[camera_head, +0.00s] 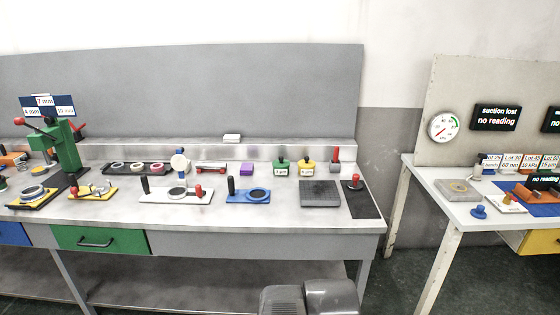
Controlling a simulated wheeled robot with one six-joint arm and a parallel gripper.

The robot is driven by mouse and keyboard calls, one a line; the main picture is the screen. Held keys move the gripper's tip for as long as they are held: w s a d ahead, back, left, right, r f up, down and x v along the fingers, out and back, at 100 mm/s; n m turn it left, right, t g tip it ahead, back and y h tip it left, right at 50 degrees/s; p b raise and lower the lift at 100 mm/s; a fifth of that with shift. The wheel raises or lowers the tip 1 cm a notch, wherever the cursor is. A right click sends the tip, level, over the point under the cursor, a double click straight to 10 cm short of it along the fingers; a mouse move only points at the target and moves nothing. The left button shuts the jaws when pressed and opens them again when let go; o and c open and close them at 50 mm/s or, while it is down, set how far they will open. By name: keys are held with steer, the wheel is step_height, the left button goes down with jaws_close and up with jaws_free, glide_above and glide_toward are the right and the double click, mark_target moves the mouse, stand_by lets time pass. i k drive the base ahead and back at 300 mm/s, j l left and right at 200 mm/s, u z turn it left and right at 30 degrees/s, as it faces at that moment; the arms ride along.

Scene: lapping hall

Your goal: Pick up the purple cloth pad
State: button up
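The purple cloth pad (246,169) is a small purple block-like piece on the grey metal workbench (225,214), toward the back of its top. It lies between a red-and-grey tool (211,168) on its left and a green container (282,167) on its right, apart from both. Nothing covers it. My gripper is not in view; only grey rounded parts, which seem to be my arm, show at the bottom edge, in front of the bench.
A yellow container (307,167) stands right of the green one. In front are a blue fixture (249,196), a white fixture (160,195) and a dark grey plate (320,193). A green press (66,150) stands at left. A second table (470,211) is at right, across a floor gap.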

mark_target(247, 168)
steer(key=i+j+u, duration=0.2)
steer(key=i, duration=0.35)
steer(key=i+j+u, duration=0.15)
steer(key=i, duration=0.45)
steer(key=i+j+u, duration=0.2)
steer(key=i, duration=0.4)
